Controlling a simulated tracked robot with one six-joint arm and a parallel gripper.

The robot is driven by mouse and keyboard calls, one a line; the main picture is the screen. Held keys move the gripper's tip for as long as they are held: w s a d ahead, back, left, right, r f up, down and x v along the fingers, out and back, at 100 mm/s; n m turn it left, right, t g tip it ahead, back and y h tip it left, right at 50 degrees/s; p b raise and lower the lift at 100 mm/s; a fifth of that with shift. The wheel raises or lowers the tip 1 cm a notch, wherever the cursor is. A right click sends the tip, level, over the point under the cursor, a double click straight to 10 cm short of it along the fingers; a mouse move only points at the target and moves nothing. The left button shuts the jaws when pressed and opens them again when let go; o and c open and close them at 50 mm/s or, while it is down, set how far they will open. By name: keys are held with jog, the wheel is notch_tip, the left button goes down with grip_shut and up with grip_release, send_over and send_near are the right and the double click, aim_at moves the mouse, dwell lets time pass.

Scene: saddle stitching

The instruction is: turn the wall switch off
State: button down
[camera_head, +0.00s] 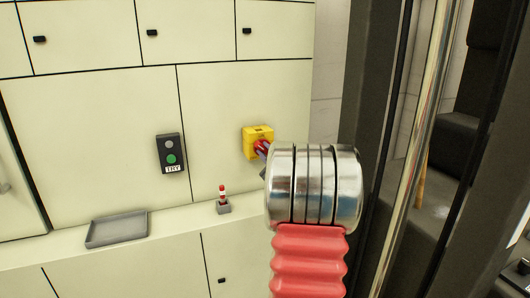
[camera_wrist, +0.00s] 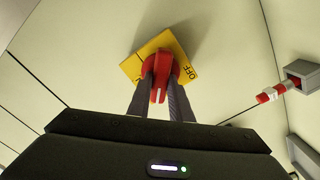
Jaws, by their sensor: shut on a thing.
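The wall switch is a yellow plate (camera_head: 256,134) on the cream wall panel, with a red knob (camera_head: 261,147) on its front. In the wrist view the yellow plate (camera_wrist: 134,66) looks tilted, and the word OFF shows near its right edge. The red knob (camera_wrist: 161,62) has a raised bar standing between my two fingers. My gripper (camera_wrist: 161,88) is shut on this bar from both sides. In the head view my silver wrist hides most of my gripper (camera_head: 263,160) and part of the knob. I cannot tell the switch setting for sure.
A black box (camera_head: 170,153) with a green button and a TRY label is on the wall to the left. A grey tray (camera_head: 117,229) and a small grey holder (camera_head: 223,208) with a red-and-white stick (camera_head: 222,192) stand on the ledge below. A dark frame (camera_head: 372,130) rises at right.

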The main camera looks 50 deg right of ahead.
jog(key=n, duration=0.4)
jog(key=shift+w+a+f+n, duration=0.2)
jog(key=shift+w+a+n, duration=0.05)
jog(key=shift+n, duration=0.15)
jog(key=shift+f+n, duration=0.2)
jog(key=shift+n, duration=1.8)
jog(key=c, duration=1.6)
grip_release()
jog(key=shift+s, duration=0.1)
jog(key=shift+s+a+r, duration=0.1)
jog(key=shift+s, duration=0.3)
jog(key=v, duration=1.3)
jog(key=shift+w, duration=0.1)
